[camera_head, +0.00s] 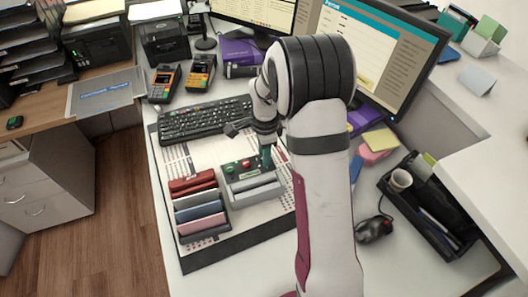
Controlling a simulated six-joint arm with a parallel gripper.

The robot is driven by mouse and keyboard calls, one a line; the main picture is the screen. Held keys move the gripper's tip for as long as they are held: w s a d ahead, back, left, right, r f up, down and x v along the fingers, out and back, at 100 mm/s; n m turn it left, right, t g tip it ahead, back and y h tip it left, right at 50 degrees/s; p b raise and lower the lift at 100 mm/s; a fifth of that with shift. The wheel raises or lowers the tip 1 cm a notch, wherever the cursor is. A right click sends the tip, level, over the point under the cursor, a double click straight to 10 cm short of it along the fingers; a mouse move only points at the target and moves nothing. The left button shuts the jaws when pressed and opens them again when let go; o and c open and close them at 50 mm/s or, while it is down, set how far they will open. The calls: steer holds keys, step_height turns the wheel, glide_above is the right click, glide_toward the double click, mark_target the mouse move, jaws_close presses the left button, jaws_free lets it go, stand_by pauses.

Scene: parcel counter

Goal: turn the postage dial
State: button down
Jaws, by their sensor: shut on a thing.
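A small grey device (240,184) sits on the desk mat, with a green button and a red button on its top panel. My gripper (265,146) reaches down over the back right of this panel. It is shut on a small dark green upright part (266,158), which I take to be the postage dial. The fingers and wrist hide most of the dial, so its pointer and markings cannot be read.
A rack of red, blue and pink stamps (200,210) stands left of the device. A black keyboard (205,120) lies behind it. A mouse (374,230) and a black tray (430,212) with a cup are right of my arm. The mat's front (235,240) is clear.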

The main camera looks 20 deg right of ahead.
steer(key=shift+n, duration=0.3)
steer(key=n, duration=1.1)
steer(key=shift+d, duration=0.1)
stand_by(0.5)
steer(key=c, duration=0.5)
jaws_free()
steer(key=shift+c, duration=0.2)
step_height(320, 180, up, 16)
steer(key=shift+s+d, duration=0.3)
